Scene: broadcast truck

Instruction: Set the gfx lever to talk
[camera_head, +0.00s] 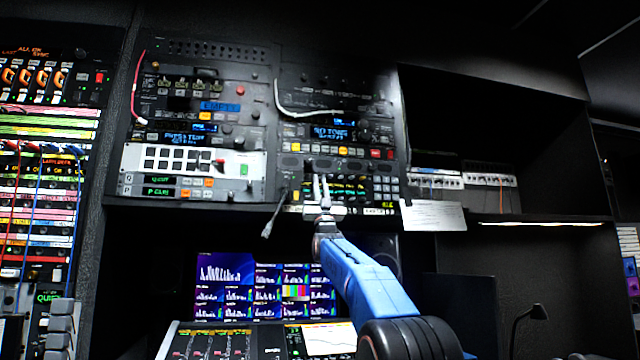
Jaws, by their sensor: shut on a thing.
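My gripper (321,182) reaches up from my blue arm to the lower part of the right-hand equipment rack. Its pale fingers are close together and shut on a small lever at the panel, which they mostly hide. The fingertips are just below a dark strip (340,164) with a row of rounded dark fittings. The labels there are too small to read, so I cannot confirm which lever is gfx or where its talk position lies.
A keypad panel (384,188) is right of my gripper, and a dark cable plug (267,228) hangs to its left. A white paper sheet (433,215) hangs at the shelf edge. Monitors (265,286) and a mixing console (210,341) are below.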

